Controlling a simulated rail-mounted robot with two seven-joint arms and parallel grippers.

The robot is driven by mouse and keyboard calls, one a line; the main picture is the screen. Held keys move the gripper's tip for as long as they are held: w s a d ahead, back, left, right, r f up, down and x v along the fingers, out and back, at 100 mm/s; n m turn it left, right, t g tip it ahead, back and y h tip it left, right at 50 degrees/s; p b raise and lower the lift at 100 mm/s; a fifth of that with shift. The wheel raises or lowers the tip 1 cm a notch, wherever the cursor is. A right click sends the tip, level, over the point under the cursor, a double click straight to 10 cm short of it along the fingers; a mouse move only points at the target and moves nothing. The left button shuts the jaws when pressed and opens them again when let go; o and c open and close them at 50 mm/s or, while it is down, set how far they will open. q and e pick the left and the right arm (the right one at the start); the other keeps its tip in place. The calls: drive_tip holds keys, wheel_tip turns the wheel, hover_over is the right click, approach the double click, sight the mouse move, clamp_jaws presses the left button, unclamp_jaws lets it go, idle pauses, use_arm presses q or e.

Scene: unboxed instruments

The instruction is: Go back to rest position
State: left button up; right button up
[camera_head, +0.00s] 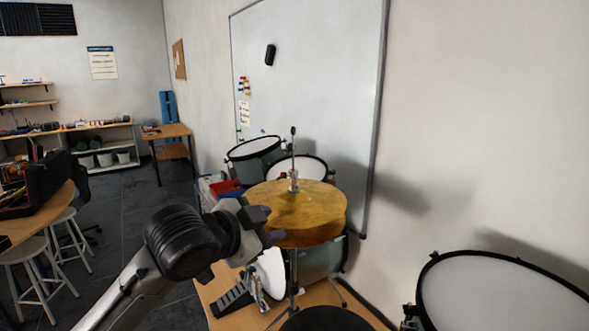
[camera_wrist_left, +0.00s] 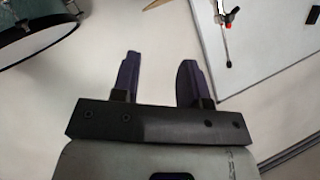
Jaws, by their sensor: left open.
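My left gripper (camera_head: 268,226) reaches in from the lower left in the head view, beside the left edge of the golden cymbals (camera_head: 310,205). In that view I cannot tell whether it touches them. In the left wrist view the two dark fingers of the left gripper (camera_wrist_left: 160,60) stand apart, with nothing between them. The cymbals sit on an upright stand with a rod rising from the top. My right gripper is not in view.
Drums (camera_head: 255,158) stand behind the cymbals, near the whiteboard (camera_head: 305,75). A large drum (camera_head: 500,295) is at the lower right. A pedal (camera_head: 232,298) is on the wooden platform (camera_head: 212,290). Stools (camera_head: 28,250) and a table are at left; dark floor (camera_head: 125,190) lies open between.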

use_arm(q)
drive_tip(key=s+a+n+t+y, duration=0.4)
drive_tip(key=s+a+n, duration=0.1)
drive_tip(key=s+a, duration=0.1)
drive_tip(key=s+a+f+n+g+y, duration=0.1)
drive_tip(key=s+a+f+n+y, duration=0.2)
drive_tip(key=f, duration=0.7)
drive_tip(key=s+a+f+n+g+y, duration=0.1)
drive_tip(key=s+a+f+n, duration=0.2)
drive_tip(key=s+a+f, duration=0.5)
drive_tip(key=s+f+n+g, duration=0.1)
drive_tip(key=s+f+g, duration=0.4)
drive_tip(key=s+f, duration=0.85)
drive_tip(key=s+f+n+g, duration=0.1)
drive_tip(key=s+f+g, duration=0.3)
drive_tip(key=s+f, duration=1)
wheel_tip(320, 180, up, 19)
drive_tip(key=w+p, duration=0.2)
drive_tip(key=p, duration=2.1)
drive_tip(key=shift+w+d+r+g, duration=0.2)
drive_tip(key=shift+w+g, duration=0.1)
drive_tip(key=shift+w, duration=0.1)
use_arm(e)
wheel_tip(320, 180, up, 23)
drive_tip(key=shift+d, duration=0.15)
use_arm(q)
drive_tip(key=shift+c, duration=0.2)
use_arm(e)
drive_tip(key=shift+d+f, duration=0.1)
